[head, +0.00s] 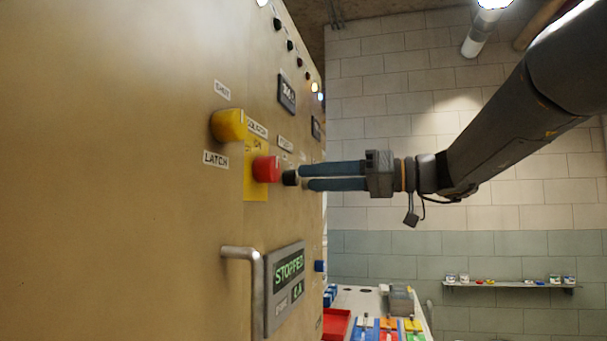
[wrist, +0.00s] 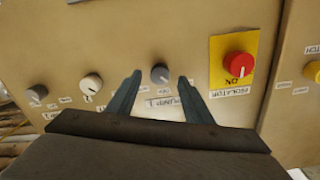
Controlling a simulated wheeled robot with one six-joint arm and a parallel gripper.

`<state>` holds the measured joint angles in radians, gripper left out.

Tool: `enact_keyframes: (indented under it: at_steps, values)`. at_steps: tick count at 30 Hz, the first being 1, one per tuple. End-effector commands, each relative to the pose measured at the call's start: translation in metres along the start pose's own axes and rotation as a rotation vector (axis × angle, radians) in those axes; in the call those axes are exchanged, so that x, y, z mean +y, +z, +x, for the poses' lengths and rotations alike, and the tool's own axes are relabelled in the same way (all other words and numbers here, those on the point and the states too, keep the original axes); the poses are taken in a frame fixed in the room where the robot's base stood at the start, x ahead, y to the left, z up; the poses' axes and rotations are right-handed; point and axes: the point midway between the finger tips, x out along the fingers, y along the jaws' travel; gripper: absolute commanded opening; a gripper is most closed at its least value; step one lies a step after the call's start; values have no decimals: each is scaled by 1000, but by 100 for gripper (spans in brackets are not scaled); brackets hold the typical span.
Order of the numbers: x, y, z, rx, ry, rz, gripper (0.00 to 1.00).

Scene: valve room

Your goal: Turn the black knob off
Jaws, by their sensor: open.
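The black knob (head: 291,178) sticks out of the tan panel, to the right of a red knob. In the wrist view it is a dark grey round knob (wrist: 160,73) above a label that looks like PUMP 1, upside down. A pale pointer mark shows on it, but its exact setting is too small to tell. My gripper (head: 304,177) is open, its two blue fingers pointing at the panel close to the knob. In the wrist view the fingertips of my gripper (wrist: 160,79) lie on either side of the knob. I cannot tell whether they touch it.
A red knob (wrist: 239,64) on a yellow plate is right of the fingers in the wrist view; a white knob (wrist: 91,83) is left. A yellow knob (head: 228,125), a handle (head: 257,280) and a STOPPED display (head: 288,268) are also on the panel.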

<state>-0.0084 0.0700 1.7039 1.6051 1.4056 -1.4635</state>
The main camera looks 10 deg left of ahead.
Motion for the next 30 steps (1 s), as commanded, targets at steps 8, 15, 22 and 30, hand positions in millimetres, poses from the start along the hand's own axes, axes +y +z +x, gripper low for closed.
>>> enact_keyframes:
  at_steps: [8, 15, 22, 30]
  values:
    - [0, -1, 32, 0, 1, 1, 46]
    - [1, 0, 35, 1, 4, 0, 46]
    - [1, 0, 34, 1, 4, 0, 26]
    - [1, 0, 34, 1, 4, 4, 5]
